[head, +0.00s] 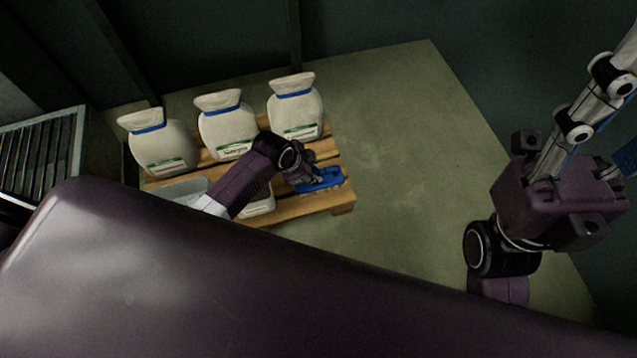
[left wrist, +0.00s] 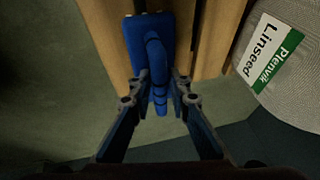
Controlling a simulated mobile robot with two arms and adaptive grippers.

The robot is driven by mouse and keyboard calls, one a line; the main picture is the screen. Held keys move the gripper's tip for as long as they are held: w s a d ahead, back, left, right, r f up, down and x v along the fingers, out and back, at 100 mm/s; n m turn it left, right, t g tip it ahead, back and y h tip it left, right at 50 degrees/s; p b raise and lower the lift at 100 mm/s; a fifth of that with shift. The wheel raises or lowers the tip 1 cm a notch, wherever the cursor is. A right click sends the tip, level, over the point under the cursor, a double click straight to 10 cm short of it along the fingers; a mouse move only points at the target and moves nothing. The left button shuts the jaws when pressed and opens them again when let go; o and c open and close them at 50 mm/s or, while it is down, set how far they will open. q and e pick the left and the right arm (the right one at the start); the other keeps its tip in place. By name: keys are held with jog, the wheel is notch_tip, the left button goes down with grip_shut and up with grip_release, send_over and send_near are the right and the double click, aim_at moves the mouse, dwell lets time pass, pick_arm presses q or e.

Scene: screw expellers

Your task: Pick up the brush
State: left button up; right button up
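The blue brush (head: 322,180) lies on the right end of a wooden pallet (head: 342,199). In the left wrist view the brush (left wrist: 152,45) shows its broad blue base with a raised handle running towards me. My left gripper (head: 308,178) is down at the brush and covers part of it. In the left wrist view the fingers of my left gripper (left wrist: 160,76) stand on both sides of the handle, with narrow gaps showing, so it looks open. My right gripper (head: 565,200) is raised at the right, its visible fingers spread apart; their tips are out of frame.
Cream sacks (head: 228,128) with blue ties stand in a row on the pallet. A linseed sack (left wrist: 285,55) is close to the right of my left gripper. A pale container (head: 184,191) is at the pallet's left. The floor (head: 410,150) right of the pallet is clear.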

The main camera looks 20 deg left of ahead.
pick_arm(q)
jog(key=shift+f, duration=0.15)
grip_shut()
dwell(0.4)
